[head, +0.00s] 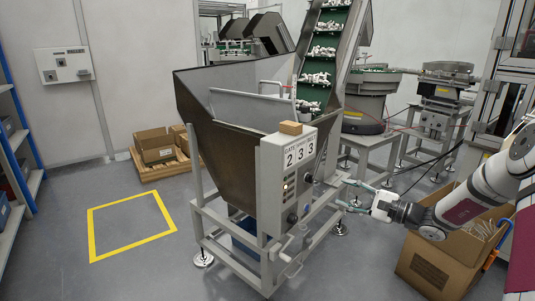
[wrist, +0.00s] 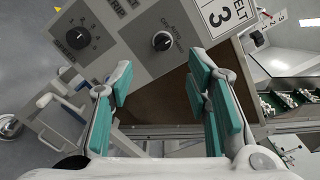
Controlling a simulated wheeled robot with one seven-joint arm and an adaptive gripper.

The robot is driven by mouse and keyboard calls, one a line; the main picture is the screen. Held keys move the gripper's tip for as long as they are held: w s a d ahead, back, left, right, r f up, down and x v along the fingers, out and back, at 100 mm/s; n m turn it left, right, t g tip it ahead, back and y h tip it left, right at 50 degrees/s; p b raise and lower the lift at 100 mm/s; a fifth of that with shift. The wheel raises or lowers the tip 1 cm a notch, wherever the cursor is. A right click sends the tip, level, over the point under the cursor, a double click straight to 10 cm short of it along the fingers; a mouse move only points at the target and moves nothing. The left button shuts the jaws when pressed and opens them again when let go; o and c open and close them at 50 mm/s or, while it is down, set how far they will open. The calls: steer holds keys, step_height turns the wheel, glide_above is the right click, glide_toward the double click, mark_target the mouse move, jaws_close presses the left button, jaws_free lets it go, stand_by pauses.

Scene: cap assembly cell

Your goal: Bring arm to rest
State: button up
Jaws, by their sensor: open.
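My gripper (head: 347,193) is at the right in the head view, at the end of my arm, beside the hopper machine's control box. Its fingers point left toward the machine. In the wrist view my gripper (wrist: 165,90) shows two teal-padded fingers spread apart with nothing between them. Beyond the fingers is the grey control panel (wrist: 135,45) with dark knobs and a number label. In the head view the same control box (head: 272,190) carries the digits 2 3 3. I cannot tell whether a fingertip touches the machine.
The brown hopper (head: 225,105) stands on a grey frame (head: 235,255). An open cardboard box (head: 432,268) sits below my arm. A green conveyor (head: 322,70) rises behind the hopper. A yellow floor square (head: 128,203) at the left is empty.

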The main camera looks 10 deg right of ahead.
steer(key=s+a+r+n+g+y, duration=0.1)
steer(key=s+a+r+n+g, duration=0.35)
steer(key=a, duration=0.25)
steer(key=s+a+r+n+g, duration=0.3)
steer(key=s+a+g, duration=0.15)
steer(key=a, duration=0.35)
steer(key=s+a+r+n+g+h, duration=0.2)
steer(key=s+a, duration=0.1)
steer(key=s, duration=0.4)
steer(key=s+a+r+n+g+h, duration=0.1)
steer(key=s+a+r+n+g, duration=0.1)
steer(key=s+a, duration=0.3)
steer(key=s+d+n+h, duration=0.2)
steer(key=s+d+h, duration=0.1)
steer(key=s, duration=0.6)
steer(key=s+d+n+h, duration=0.1)
steer(key=s+d+h, duration=0.25)
steer(key=s, duration=0.55)
steer(key=s+d+n+h, duration=0.2)
steer(key=s+h, duration=0.2)
steer(key=s, duration=0.5)
step_height(320, 180, up, 22)
steer(key=t+p, duration=0.4)
steer(key=p, duration=1.6)
steer(key=shift+s+a, duration=0.15)
steer(key=shift+a, duration=0.1)
steer(key=shift+y, duration=0.25)
